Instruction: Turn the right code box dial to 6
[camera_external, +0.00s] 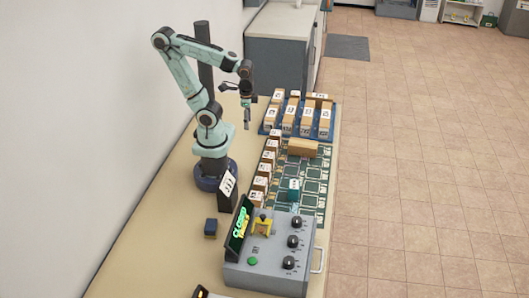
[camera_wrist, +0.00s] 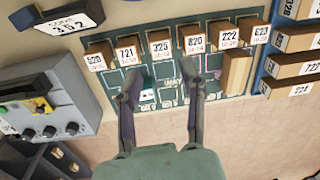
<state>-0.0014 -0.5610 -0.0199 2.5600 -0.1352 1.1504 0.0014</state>
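The grey code box (camera_external: 240,275) stands at the near end of the table. Its sloped face carries three black dials: the farthest (camera_external: 295,222), the middle one (camera_external: 293,241) and the nearest (camera_external: 289,262). In the wrist view the code box (camera_wrist: 48,95) is at the left, its dials in a row; the rightmost dial (camera_wrist: 71,128) is closest to my gripper. The dial numbers are too small to read. My gripper (camera_external: 246,124) is raised above the table, well apart from the box. In the wrist view its fingers (camera_wrist: 160,85) are spread, with nothing between them.
A sign (camera_wrist: 67,20) reads "CODE 352". Several numbered packages (camera_wrist: 192,40) line a green board. A blue tray (camera_external: 271,130) holds more packages.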

